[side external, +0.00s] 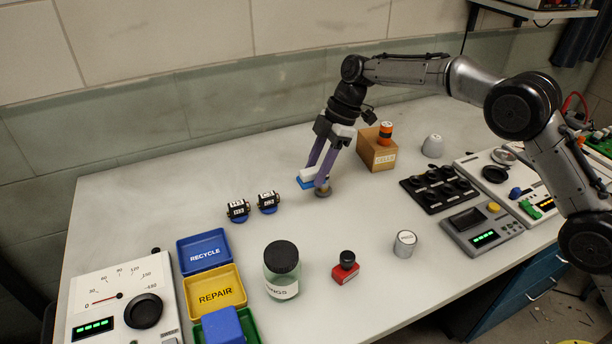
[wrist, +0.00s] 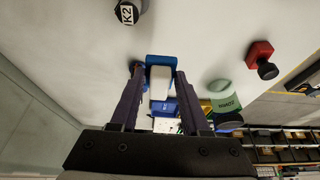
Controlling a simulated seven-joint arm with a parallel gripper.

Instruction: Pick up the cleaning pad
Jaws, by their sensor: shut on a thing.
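The cleaning pad (side external: 306,180) is a small white block with a blue part, near the middle of the bench towards the wall. My gripper (side external: 315,178) points down at it, with its purple fingers on either side, and is shut on it. The fingers hide part of the pad in the side view. In the wrist view the pad (wrist: 160,82) sits between the fingertips of my gripper (wrist: 159,74), white in the middle with blue at its end. I cannot tell whether it is clear of the bench.
A small round grey-brown thing (side external: 323,192) is right by one fingertip. Two black servos (side external: 268,202) stand to the left, and a cardboard box (side external: 377,152) to the right. A jar (side external: 282,270), red stamp (side external: 345,270) and silver can (side external: 405,243) stand nearer the front.

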